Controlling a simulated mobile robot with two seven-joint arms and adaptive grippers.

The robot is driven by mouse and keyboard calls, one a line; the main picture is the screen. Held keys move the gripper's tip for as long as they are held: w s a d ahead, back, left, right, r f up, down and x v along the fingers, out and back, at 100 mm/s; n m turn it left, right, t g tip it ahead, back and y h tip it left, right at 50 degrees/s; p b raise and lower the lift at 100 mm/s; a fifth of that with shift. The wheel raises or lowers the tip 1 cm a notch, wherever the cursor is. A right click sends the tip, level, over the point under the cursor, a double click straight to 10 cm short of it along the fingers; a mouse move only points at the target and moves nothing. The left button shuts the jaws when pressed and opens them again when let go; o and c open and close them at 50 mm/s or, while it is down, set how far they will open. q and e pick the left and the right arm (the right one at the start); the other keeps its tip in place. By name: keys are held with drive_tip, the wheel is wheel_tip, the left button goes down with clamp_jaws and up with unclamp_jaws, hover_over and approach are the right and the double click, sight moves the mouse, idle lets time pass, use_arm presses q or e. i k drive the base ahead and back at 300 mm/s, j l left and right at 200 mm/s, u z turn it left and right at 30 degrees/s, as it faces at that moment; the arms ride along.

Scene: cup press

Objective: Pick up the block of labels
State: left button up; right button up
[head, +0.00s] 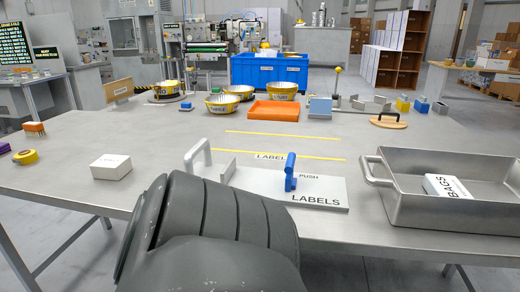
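A small white block (110,167) lies on the left part of the grey metal table; its marking is too small to read. A flat plate (250,183) lettered LABELS and PUSH lies at the middle of the table's front, with a blue lever (290,172) standing on it and a metal handle at its left. A white block lettered BAGS (448,187) lies in the metal tray (455,215) on the right. A dark grey part of my own arm fills the bottom middle and covers part of the front edge. Neither gripper shows.
Yellow tape lines (285,135) cross the table's middle. An orange tray (273,111), several metal bowls (238,92) and a blue bin (270,70) stand at the back. A yellow tape roll (25,157) lies far left. The table between the white block and plate is clear.

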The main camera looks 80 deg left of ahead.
sight(109, 167)
drive_tip(key=i+j+u, duration=0.15)
drive_tip(key=u, duration=0.3)
drive_tip(key=i+j+u, duration=0.1)
drive_tip(key=u, duration=3.2)
drive_tip(key=i+j+z, duration=0.35)
drive_tip(key=i+j, duration=0.8)
